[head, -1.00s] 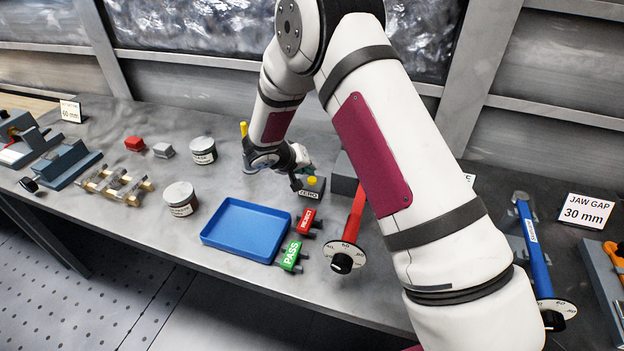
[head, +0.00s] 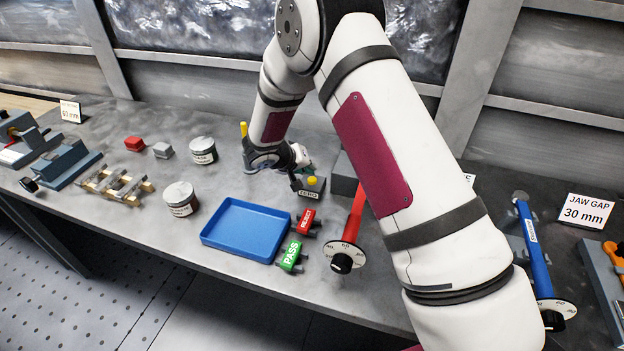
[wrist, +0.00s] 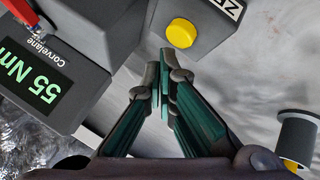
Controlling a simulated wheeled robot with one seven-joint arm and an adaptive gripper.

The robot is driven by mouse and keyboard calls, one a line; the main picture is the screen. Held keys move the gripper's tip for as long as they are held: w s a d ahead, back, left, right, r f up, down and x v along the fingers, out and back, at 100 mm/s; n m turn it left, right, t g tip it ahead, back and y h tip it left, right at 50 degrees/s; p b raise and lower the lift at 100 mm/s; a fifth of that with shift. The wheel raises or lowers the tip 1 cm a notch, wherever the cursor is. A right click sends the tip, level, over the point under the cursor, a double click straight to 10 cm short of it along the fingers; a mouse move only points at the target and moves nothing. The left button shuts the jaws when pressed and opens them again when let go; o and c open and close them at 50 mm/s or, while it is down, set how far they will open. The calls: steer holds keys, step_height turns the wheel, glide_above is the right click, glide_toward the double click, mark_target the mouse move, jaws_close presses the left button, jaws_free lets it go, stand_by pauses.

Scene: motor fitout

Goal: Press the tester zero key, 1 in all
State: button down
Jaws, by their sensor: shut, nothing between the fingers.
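The zero key is a yellow round button on a dark grey box. In the head view the yellow button (head: 312,181) sits on top of the box labelled ZERO (head: 308,191), near the middle of the bench. In the wrist view the button (wrist: 181,33) is just ahead of the fingertips, with a small gap seen between them. My gripper (wrist: 163,72) has its green-padded fingers together and holds nothing. In the head view my gripper (head: 297,178) is at the left of the zero box, partly hidden by my wrist. The tester (wrist: 45,75) shows 55 Nm on its green display.
A blue tray (head: 240,255) lies in front of the zero box, with red REJECT (head: 306,222) and green PASS (head: 290,256) tags to its right. A red torque wrench (head: 352,222) stands right of them. Two round tins (head: 181,199) (head: 203,150) are at the left.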

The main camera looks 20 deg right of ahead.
mark_target(309, 178)
steer(key=shift+f, duration=0.1)
steer(key=shift+f, duration=0.3)
steer(key=shift+f, duration=0.5)
stand_by(1.1)
steer(key=shift+r, duration=0.95)
steer(key=shift+r+p, duration=0.7)
steer(key=shift+r, duration=1.8)
